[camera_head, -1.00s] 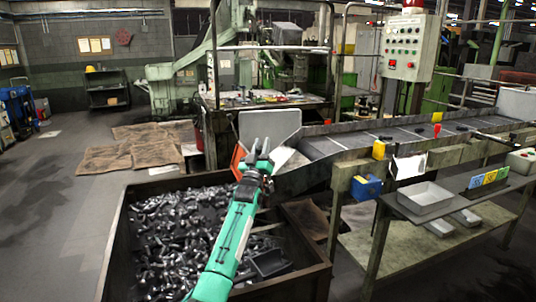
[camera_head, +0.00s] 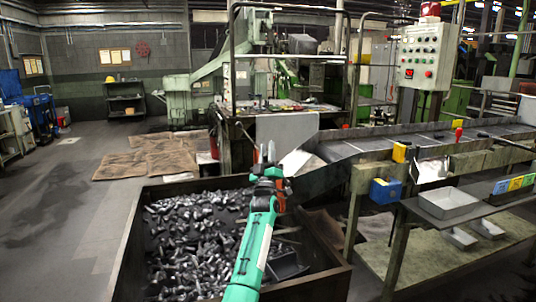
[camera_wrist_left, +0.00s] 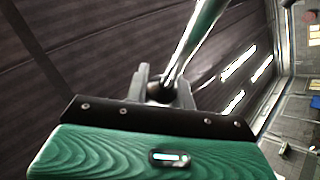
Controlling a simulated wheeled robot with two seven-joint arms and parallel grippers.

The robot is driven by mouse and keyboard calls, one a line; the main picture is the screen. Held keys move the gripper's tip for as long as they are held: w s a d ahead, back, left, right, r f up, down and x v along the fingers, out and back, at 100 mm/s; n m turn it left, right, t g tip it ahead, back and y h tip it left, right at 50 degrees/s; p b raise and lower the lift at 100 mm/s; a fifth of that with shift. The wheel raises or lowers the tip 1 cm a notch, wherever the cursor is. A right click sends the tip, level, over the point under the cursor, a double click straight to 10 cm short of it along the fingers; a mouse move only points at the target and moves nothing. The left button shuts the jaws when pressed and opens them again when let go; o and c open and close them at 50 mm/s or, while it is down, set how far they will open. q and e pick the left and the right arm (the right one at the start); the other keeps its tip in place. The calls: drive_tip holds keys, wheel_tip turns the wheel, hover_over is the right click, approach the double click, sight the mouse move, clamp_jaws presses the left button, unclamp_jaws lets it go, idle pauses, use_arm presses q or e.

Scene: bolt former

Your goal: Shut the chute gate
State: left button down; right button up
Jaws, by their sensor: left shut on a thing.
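The sloping metal chute (camera_head: 335,178) comes down from the right to the bin of dark metal parts, and a pale plate (camera_head: 296,162) shows at its lower end. I cannot tell for certain which piece is the gate. My left gripper (camera_head: 267,155) is above the bin's back edge, just left of the chute's lower end. In the left wrist view the fingers (camera_wrist_left: 162,85) are shut on a dark knob at the end of a shiny rod (camera_wrist_left: 196,40). A small orange piece (camera_head: 281,196) shows beside my gripper, partly hidden. My right gripper is out of view.
The open bin (camera_head: 128,250) full of metal parts lies below my arm. A bench with a grey tray (camera_head: 448,203) and a blue box (camera_head: 385,191) stands at right. A control box (camera_head: 428,57) is behind it. Open floor (camera_head: 75,205) lies at left.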

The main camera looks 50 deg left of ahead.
use_arm(q)
drive_tip(key=shift+f, duration=0.2)
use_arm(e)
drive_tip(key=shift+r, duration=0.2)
use_arm(q)
drive_tip(key=c, duration=1.2)
unclamp_jaws()
drive_tip(key=shift+r+y, duration=0.1)
drive_tip(key=shift+y, duration=0.2)
